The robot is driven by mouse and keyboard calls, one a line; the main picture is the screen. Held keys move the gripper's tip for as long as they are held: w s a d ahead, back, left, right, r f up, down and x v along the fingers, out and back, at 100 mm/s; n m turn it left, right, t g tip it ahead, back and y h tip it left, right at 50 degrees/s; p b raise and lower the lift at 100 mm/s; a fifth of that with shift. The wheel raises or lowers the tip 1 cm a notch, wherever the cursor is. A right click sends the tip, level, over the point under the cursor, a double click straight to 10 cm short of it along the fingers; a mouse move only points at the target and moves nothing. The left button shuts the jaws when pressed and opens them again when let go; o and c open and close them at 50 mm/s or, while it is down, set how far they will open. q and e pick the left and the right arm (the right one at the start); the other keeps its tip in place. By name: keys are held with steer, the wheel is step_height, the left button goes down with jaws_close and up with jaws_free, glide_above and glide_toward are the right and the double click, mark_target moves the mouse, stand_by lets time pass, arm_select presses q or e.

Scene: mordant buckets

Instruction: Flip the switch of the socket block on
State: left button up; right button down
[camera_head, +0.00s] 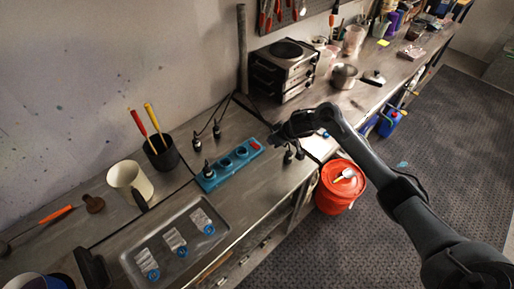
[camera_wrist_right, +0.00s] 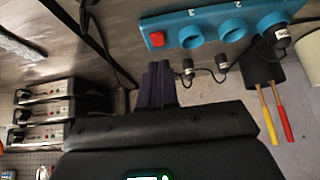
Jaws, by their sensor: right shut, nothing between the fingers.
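The blue socket block (camera_head: 207,184) lies on the metal bench in the head view, with several round sockets in a row. Its red switch (camera_head: 255,144) is at the end nearest my right gripper (camera_head: 273,138). A black plug (camera_head: 208,171) sits in the socket at the other end. In the right wrist view the block (camera_wrist_right: 209,27) runs along the top, with the red switch (camera_wrist_right: 157,39) at its left end. The shut, empty fingers (camera_wrist_right: 158,72) point toward the block, with a gap in the picture below the switch. Whether they touch it cannot be told. My left gripper is out of view.
Loose black plugs with cords (camera_head: 197,143) lie behind the block, and others (camera_head: 289,156) lie in front of it. A metal tray (camera_head: 190,262), a cream mug (camera_head: 128,180) and a black tool cup (camera_head: 161,157) stand left. A hotplate stack (camera_head: 283,68) is behind.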

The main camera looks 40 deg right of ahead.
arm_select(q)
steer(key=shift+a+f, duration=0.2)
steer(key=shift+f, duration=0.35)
arm_select(e)
steer(key=shift+w+d+r+t, duration=0.1)
steer(key=shift+w+r+t, duration=0.05)
steer(key=shift+w+r, duration=0.4)
steer(key=shift+w+d+r+t, duration=0.15)
steer(key=shift+w+r, duration=0.2)
steer(key=shift+r, duration=0.35)
arm_select(q)
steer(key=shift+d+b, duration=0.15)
steer(key=shift+b, duration=0.15)
arm_select(e)
steer(key=shift+a+f, duration=0.1)
steer(key=b, duration=0.2)
glide_above(256, 146)
steer(key=s, duration=0.2)
step_height(256, 146, down, 8)
steer(key=shift+r, duration=0.1)
steer(key=shift+d+f, duration=0.25)
steer(key=shift+f, duration=0.85)
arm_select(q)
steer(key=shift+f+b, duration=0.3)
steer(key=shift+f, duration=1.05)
arm_select(e)
steer(key=shift+s+f, duration=0.15)
steer(key=shift+f, duration=0.75)
